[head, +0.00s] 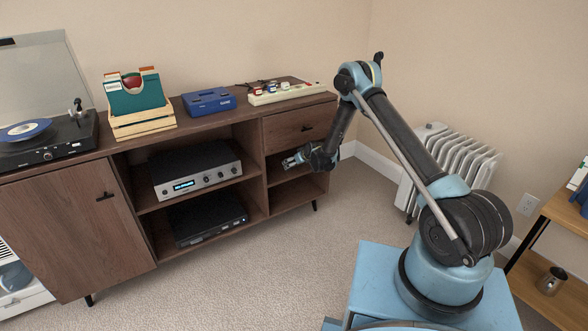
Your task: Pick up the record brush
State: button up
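My gripper (294,160) is at the open compartment below the drawer, at the right end of the wooden cabinet (295,210). It points left. Its fingers are small and partly merged with dark parts of the wrist, so I cannot tell if they are open or shut, or if anything is between them. I cannot make out a record brush for certain anywhere in view. The inside of that compartment is partly hidden by my gripper and wrist.
On the cabinet top are a turntable (62,140), a wooden crate (143,122) of records, a blue box (209,102) and a pale power strip (286,93). An amplifier (195,168) and a black player (207,216) fill the middle shelves. A radiator (465,158) stands right. Carpet in front is clear.

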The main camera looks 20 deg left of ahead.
jog(key=shift+x, duration=1.5)
jog(key=shift+c, duration=0.2)
jog(key=c, duration=0.8)
jog(key=shift+o, duration=0.2)
jog(key=shift+r, duration=0.1)
